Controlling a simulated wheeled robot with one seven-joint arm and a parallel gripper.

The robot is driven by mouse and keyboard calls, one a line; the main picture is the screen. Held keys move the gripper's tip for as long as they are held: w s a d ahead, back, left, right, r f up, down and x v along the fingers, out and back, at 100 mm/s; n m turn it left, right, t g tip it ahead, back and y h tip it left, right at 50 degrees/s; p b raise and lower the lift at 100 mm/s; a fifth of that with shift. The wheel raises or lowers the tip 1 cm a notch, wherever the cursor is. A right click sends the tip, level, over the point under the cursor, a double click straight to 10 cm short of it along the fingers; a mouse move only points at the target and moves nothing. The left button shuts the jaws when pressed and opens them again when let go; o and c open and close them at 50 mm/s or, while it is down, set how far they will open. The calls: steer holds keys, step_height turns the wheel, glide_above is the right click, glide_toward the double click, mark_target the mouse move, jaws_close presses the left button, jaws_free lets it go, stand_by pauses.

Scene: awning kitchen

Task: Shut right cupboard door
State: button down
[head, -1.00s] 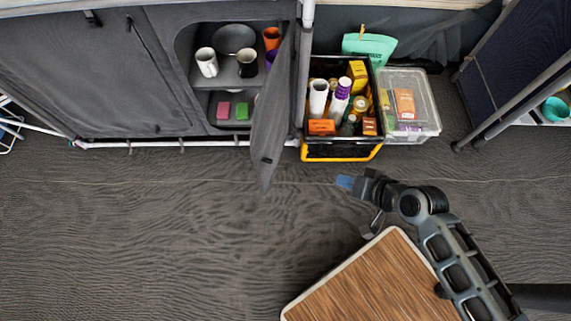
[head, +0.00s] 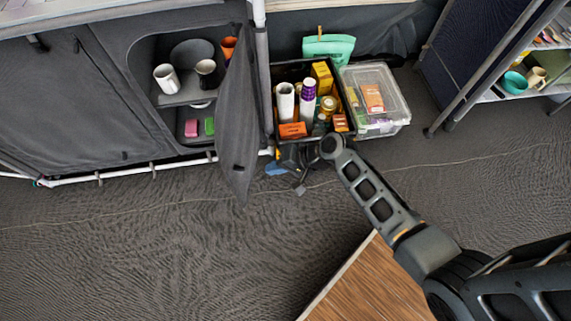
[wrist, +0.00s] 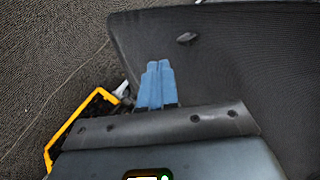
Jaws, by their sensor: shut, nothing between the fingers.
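The right cupboard door (head: 238,115) is a dark grey fabric panel, hinged at its right side by the white post, and it stands open, swung out toward me. In the wrist view the door (wrist: 235,60) fills the right side, with a small dark handle (wrist: 187,38) near its edge. My gripper (head: 275,169) is low beside the door's right face. Its blue fingers (wrist: 157,82) are closed together with nothing between them, and they overlap the door panel in the wrist view. I cannot tell whether they touch it. The cupboard opening (head: 187,120) shows to the door's left.
A wooden tabletop (head: 375,285) lies nearer. Floor left of it is clear.

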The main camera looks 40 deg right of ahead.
steer(key=w+a+f, duration=0.1)
steer(key=w+a, duration=0.2)
steer(key=w, duration=0.1)
steer(key=shift+w+a+f, duration=0.3)
steer(key=shift+w+f, duration=0.1)
